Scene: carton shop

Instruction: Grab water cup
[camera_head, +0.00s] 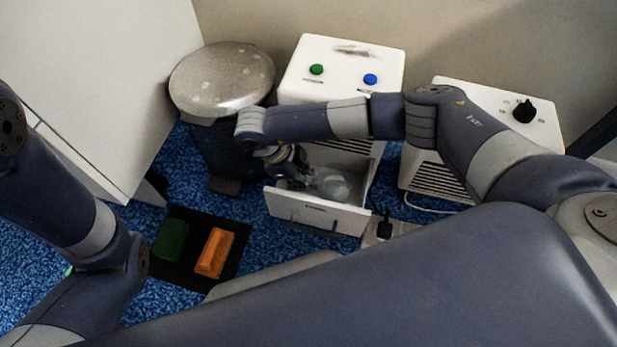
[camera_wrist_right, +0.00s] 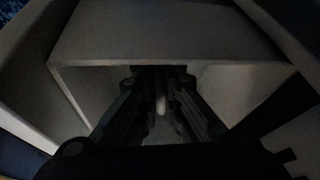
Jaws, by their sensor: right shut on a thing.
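A clear, round-looking water cup (camera_head: 333,187) sits inside the pulled-out white drawer (camera_head: 318,215) of the middle white machine. My right gripper (camera_head: 308,181) reaches down into this drawer from the left and is shut on the cup at its left side. In the right wrist view the dark fingers (camera_wrist_right: 161,105) reach into the drawer's shadowed space, with a pale, narrow strip between them. The cup's outline is hard to make out there. My left arm shows at the left, but its gripper is out of view.
The white machine (camera_head: 340,65) has a green and a blue button on top. A dark bin with a metal lid (camera_head: 222,80) stands close on the left. Another white machine with a knob (camera_head: 524,111) stands right. An orange block (camera_head: 215,252) and a green block (camera_head: 171,240) lie on a black mat.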

